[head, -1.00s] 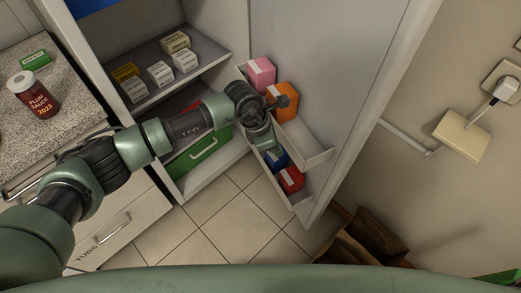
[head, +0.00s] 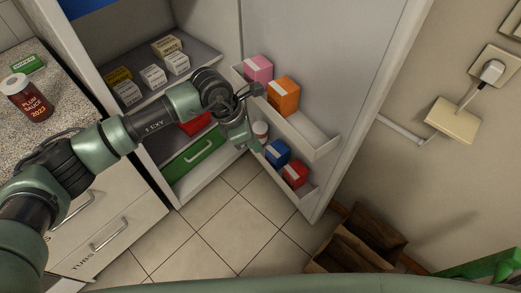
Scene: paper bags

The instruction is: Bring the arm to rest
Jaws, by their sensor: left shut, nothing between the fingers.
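My left arm comes in from the left and reaches across the open cabinet. My left gripper (head: 252,91) is shut and empty, beside the upper door rack, close to the pink box (head: 258,69). An orange box (head: 283,95) stands in the same rack, right of the pink one. Part of the gripper is hidden behind its own wrist. My right gripper is not in view.
The open cabinet door (head: 335,65) carries two racks. The lower rack holds a blue box (head: 277,152), a red box (head: 295,174) and a white-capped jar (head: 260,131). A plum sauce jar (head: 31,98) stands on the counter.

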